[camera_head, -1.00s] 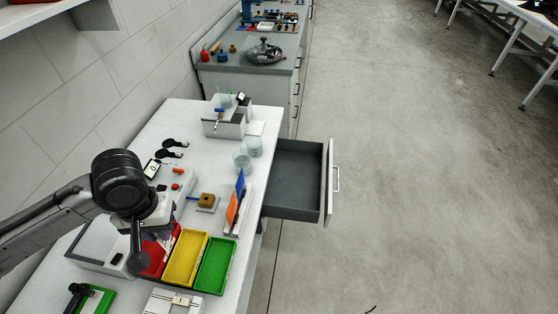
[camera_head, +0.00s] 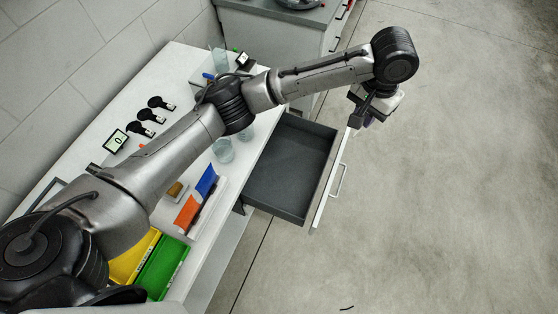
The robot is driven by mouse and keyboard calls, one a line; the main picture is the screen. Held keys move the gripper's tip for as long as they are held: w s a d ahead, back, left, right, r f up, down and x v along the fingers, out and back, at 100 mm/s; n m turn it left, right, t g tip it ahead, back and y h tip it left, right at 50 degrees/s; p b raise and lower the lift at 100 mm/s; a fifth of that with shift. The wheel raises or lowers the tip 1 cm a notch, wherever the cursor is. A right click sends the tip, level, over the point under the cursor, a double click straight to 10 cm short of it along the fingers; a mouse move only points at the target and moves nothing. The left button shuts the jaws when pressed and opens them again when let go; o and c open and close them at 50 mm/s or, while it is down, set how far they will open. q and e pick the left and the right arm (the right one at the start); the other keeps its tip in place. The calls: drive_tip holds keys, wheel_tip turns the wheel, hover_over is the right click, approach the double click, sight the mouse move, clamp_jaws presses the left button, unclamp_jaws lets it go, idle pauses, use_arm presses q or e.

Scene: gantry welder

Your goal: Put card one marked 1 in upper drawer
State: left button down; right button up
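My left arm reaches across the workbench from the left. Its gripper (camera_head: 368,118) is above and beyond the far front corner of the open drawer. The fingers are small and partly hidden by the wrist, and a dark purple patch shows there that I cannot identify. The drawer (camera_head: 288,172) just under the bench top is pulled out, and its grey inside looks empty. A blue card (camera_head: 206,180) and an orange card (camera_head: 187,213) stand in a white holder on the bench. I can read no number on either. My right gripper is not in view.
Green (camera_head: 162,265) and yellow (camera_head: 130,262) bins are at the near end of the bench. Glass beakers (camera_head: 223,150) stand near the drawer. A small display (camera_head: 116,140) and black paddle-like items (camera_head: 147,115) lie towards the wall. The floor right of the drawer is clear.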

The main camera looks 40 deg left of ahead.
use_arm(q)
drive_tip(key=w+f+n, duration=0.1)
drive_tip(key=w+f, duration=0.3)
drive_tip(key=f, duration=0.2)
drive_tip(key=n+b, duration=0.4)
drive_tip(key=b, duration=0.2)
approach(283, 173)
drive_tip(key=shift+f+b, duration=0.6)
drive_tip(key=shift+f, duration=0.7)
drive_tip(key=shift+f, duration=0.15)
drive_tip(key=c, duration=1.1)
unclamp_jaws()
